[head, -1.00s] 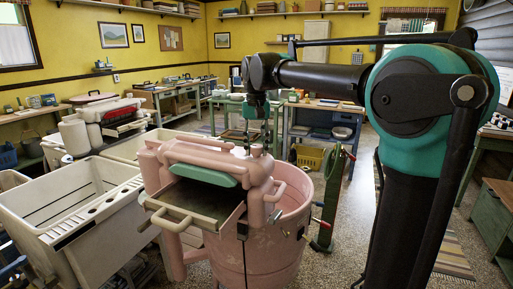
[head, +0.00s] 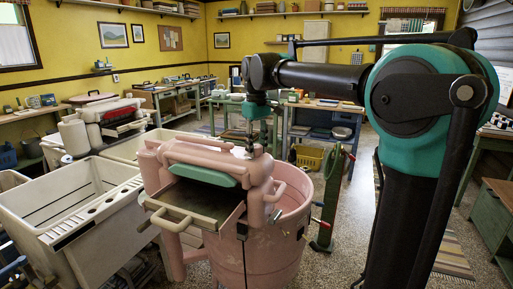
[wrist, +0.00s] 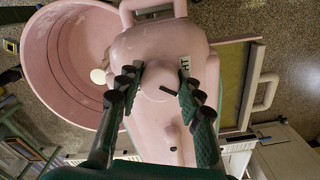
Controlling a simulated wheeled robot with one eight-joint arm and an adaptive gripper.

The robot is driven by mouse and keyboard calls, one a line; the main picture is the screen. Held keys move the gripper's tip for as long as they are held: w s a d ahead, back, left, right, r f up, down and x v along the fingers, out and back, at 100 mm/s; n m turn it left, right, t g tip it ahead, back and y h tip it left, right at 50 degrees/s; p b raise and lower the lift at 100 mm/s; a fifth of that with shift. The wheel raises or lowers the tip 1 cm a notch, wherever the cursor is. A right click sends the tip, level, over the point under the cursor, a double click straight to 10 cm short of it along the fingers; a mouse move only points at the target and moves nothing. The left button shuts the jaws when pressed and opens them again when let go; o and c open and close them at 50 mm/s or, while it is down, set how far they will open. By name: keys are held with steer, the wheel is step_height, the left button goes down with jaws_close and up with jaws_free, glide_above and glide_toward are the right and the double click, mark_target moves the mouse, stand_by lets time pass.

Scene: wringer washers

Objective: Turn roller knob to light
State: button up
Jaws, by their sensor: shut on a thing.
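The pink wringer washer (head: 258,235) stands in the middle of the head view, with its pink wringer head (head: 205,155) on top. In the wrist view the round pink roller knob (wrist: 156,82) sits on top of the wringer head, with a dark pointer mark on it. A label ending in "HT" (wrist: 184,64) lies beside it, partly hidden by a finger. My gripper (wrist: 158,86) points down over the knob, shut on it with one finger on each side. In the head view my gripper (head: 249,148) reaches the top of the wringer head, and the fingertips are small there.
A beige double tub (head: 65,215) stands left of the washer. A wringer tray with a handle (head: 190,208) sticks out at the front. Pink tub walls (wrist: 75,60) lie beside the wringer head. A green stand (head: 328,200) is to the right, with open floor beyond it.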

mark_target(257, 146)
steer(key=n, duration=0.3)
steer(key=shift+n, duration=2.2)
steer(key=o, duration=1.2)
steer(key=shift+c, duration=0.2)
steer(key=shift+r, duration=0.15)
step_height(257, 146, up, 12)
